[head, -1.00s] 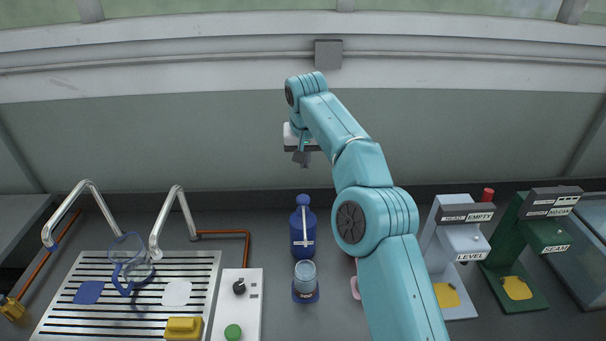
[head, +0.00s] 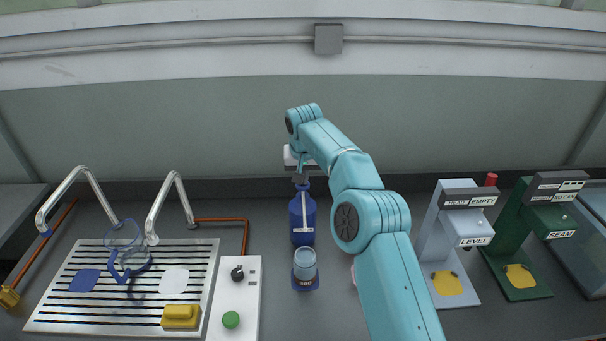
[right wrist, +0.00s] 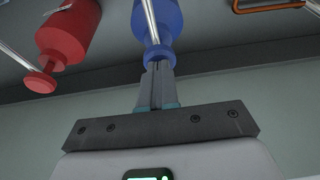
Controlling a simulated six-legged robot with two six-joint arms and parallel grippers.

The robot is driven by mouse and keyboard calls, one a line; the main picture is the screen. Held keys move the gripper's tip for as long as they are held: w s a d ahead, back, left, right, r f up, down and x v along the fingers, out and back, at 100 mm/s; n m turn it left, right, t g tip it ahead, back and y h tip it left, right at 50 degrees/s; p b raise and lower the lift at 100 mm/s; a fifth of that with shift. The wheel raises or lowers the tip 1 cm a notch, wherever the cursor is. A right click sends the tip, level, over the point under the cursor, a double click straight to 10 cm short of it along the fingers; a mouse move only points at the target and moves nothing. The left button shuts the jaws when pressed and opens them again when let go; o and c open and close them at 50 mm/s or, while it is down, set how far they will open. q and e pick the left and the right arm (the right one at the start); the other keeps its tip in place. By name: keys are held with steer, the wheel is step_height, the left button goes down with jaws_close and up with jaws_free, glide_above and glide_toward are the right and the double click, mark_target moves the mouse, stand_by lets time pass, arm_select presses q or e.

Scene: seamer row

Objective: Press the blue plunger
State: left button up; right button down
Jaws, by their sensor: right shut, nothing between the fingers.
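The blue bottle (head: 302,222) with a blue plunger on top stands upright behind the clear cup. My right gripper (head: 300,182) is shut and empty, pointing down right above the bottle, and it hides most of the plunger in the head view. In the right wrist view, the shut fingertips (right wrist: 157,68) meet the round blue plunger head (right wrist: 158,54). They look in contact or nearly so. I cannot tell whether the plunger is pressed down. My left gripper is not in view.
A clear cup (head: 305,264) stands in front of the bottle. A red bottle (right wrist: 70,30) is beside the blue one in the right wrist view. A glass pitcher (head: 128,258) sits on the slatted drain. A grey machine (head: 445,240) and a green machine (head: 508,240) stand right.

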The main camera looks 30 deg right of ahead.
steer(key=shift+s+r, duration=0.1)
steer(key=shift+a, duration=0.1)
step_height(320, 180, down, 2)
steer(key=shift+f+b, duration=0.25)
steer(key=shift+b, duration=0.3)
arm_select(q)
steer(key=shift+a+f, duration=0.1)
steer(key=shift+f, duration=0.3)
arm_select(e)
step_height(320, 180, up, 5)
steer(key=p, duration=0.3)
steer(key=b+v, duration=0.1)
steer(key=v, duration=0.2)
steer(key=shift+a, duration=0.15)
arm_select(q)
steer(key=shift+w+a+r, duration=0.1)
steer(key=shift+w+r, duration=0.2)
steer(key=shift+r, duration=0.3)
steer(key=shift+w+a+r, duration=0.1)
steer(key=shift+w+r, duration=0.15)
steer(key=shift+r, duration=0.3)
arm_select(e)
step_height(320, 180, up, 6)
glide_above(303, 197)
steer(key=shift+r, duration=0.1)
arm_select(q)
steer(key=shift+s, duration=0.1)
